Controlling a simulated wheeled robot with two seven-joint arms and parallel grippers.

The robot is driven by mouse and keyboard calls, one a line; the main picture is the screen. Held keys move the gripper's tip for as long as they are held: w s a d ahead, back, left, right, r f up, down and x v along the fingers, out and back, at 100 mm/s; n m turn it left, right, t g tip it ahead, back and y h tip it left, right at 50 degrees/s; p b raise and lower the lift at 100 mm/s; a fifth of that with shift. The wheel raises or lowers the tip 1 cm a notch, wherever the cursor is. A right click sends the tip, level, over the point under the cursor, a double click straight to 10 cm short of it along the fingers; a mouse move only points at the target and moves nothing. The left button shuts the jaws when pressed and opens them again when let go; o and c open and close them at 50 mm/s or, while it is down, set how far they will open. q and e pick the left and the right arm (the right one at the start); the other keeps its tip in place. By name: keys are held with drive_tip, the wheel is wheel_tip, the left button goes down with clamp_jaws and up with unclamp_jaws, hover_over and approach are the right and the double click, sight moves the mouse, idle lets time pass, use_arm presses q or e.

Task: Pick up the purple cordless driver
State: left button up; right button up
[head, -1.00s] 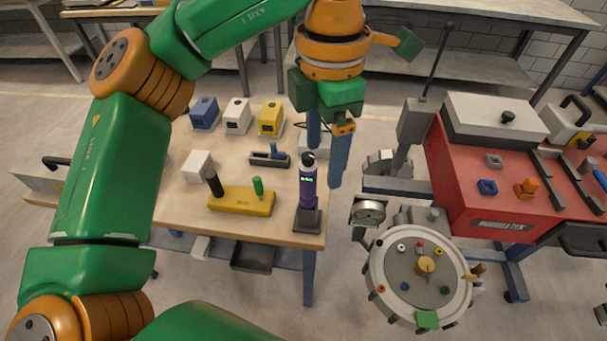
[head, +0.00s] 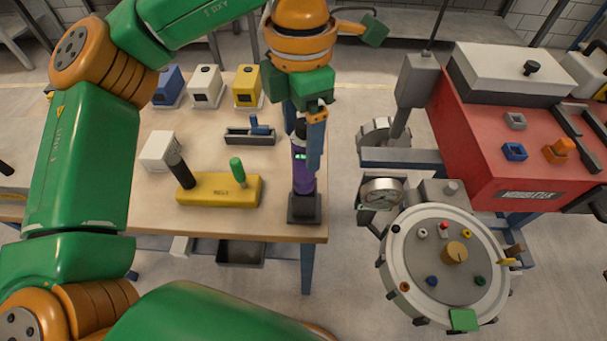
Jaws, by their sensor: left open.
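The purple cordless driver (head: 301,176) stands upright in a dark square base (head: 304,208) at the right front corner of the wooden bench. It has a black and white top and a small green display. My left gripper (head: 304,158) points down over it from above. Its two blue fingers are open, one at the left behind the driver's top and one in front at the right, covering part of the driver. I cannot tell whether the fingers touch it. My right gripper does not show.
The bench (head: 150,218) also holds a yellow block (head: 218,190) with black and green handles, a white box (head: 158,150), a dark holder (head: 249,137) and coloured boxes (head: 247,87). A round turntable device (head: 420,270) and red cabinet (head: 480,150) stand to the right.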

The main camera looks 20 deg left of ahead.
sight(304, 179)
use_arm(q)
drive_tip(key=f, duration=0.4)
drive_tip(key=shift+d+f, duration=0.2)
drive_tip(key=shift+f, duration=0.2)
clamp_jaws()
